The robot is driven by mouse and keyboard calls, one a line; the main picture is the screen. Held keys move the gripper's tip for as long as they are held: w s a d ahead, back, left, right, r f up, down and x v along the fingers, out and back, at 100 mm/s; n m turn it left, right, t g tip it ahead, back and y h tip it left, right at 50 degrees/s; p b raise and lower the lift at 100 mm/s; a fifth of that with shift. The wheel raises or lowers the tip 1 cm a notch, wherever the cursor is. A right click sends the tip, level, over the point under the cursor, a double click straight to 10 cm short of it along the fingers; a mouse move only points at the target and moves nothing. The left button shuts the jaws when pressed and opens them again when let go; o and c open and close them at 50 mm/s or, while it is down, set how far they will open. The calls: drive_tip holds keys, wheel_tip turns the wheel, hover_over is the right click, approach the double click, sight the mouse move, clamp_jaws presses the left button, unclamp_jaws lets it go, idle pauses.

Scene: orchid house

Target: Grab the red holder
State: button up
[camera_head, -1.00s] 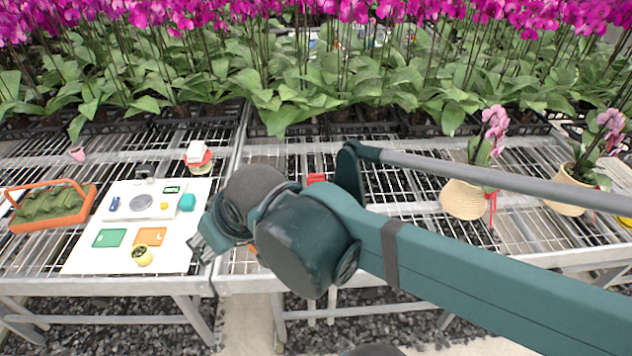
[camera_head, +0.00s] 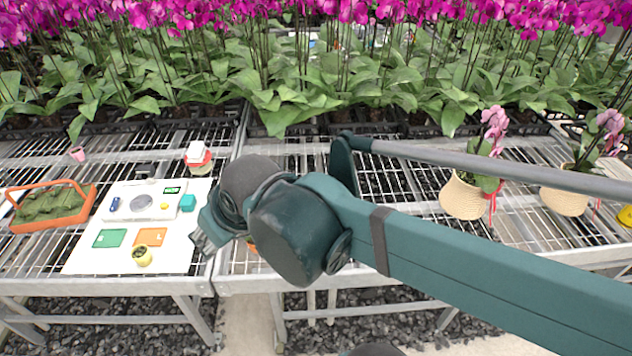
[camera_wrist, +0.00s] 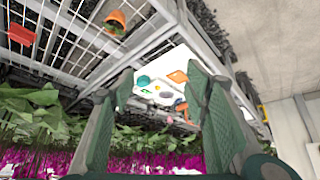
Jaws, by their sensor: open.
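A small red block-like thing (camera_wrist: 22,34) lies on the wire bench at the upper left of the wrist view. My arm hides it in the head view. A red container with white contents (camera_head: 198,158) stands behind the white mat in the head view. I cannot tell for sure which of these is the red holder. My gripper (camera_head: 205,237) is above the bench near the mat's right edge in the head view. In the wrist view its two fingers (camera_wrist: 160,78) are spread with nothing between them, apart from both red things.
The white mat (camera_head: 80,258) bears a scale, cards and a small yellow pot (camera_head: 142,256). An orange basket (camera_head: 82,216) stands left. A terracotta pot (camera_wrist: 116,20) is on the bench. Woven pots (camera_head: 463,197) stand right. Dense orchids line the back.

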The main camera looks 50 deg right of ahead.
drive_tip(key=w+d+n+g+h+p, duration=0.1)
drive_tip(key=w+d+n+g+p, duration=0.15)
drive_tip(key=w+d, duration=0.65)
drive_tip(key=w+d+n+g+p, duration=0.2)
drive_tip(key=w+d+p, duration=0.15)
drive_tip(key=d, duration=0.95)
drive_tip(key=d+f+n+p, duration=0.1)
drive_tip(key=d+f, duration=0.3)
drive_tip(key=d, duration=0.4)
drive_tip(key=d+f+n+g+p, duration=0.1)
drive_tip(key=d+f, duration=0.4)
drive_tip(key=d, duration=0.3)
drive_tip(key=d+f+n+g+y+p, duration=0.1)
drive_tip(key=d+f+n, duration=0.1)
drive_tip(key=d+f, duration=0.3)
drive_tip(key=d, duration=0.3)
drive_tip(key=shift+w+f+p, duration=0.2)
drive_tip(key=shift+f+p, duration=0.05)
drive_tip(key=shift+p, duration=0.05)
drive_tip(key=shift+d+g, duration=0.1)
drive_tip(key=shift+g, duration=0.15)
drive_tip(key=shift+f+b, duration=0.3)
drive_tip(key=shift+f, duration=1)
